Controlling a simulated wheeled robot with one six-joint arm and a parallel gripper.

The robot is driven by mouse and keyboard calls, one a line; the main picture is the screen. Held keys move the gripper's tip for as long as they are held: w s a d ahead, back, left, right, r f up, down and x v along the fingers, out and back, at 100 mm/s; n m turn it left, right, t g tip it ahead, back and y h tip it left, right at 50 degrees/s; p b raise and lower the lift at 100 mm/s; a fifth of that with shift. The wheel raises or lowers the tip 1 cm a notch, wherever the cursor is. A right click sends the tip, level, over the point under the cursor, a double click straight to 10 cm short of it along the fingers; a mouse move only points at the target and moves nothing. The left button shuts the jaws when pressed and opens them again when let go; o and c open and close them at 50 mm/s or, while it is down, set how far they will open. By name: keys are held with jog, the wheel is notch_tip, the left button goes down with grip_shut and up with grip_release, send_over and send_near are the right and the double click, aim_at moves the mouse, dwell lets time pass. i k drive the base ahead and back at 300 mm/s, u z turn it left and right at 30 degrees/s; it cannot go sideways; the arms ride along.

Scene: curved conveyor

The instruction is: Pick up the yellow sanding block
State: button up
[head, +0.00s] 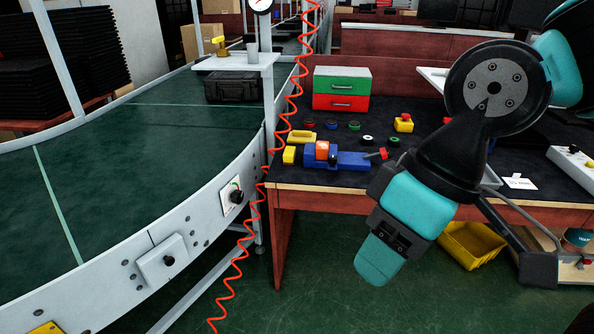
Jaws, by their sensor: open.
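The yellow sanding block (301,137) appears to be the low yellow piece lying flat on the dark top of the workbench (330,187), near its left edge. It is behind a blue vise (345,158) that holds an orange piece. My gripper (536,264) is at the lower right, in front of the bench and well to the right of the sanding block. It is open, with nothing seen in it. My arm hides part of it and of the bench.
A green and red drawer box (341,88) stands behind the sanding block. Several small coloured parts and a yellow-red button box (403,123) lie to its right. A curved green conveyor (150,130) runs at left. A coiled red hose (291,100) hangs by the bench's left edge.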

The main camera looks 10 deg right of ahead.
aim_at(288, 156)
jog(key=u, duration=0.85)
jog(key=i, duration=1.25)
jog(key=z, duration=0.4)
jog(key=i, duration=0.8)
jog(key=z, duration=0.55)
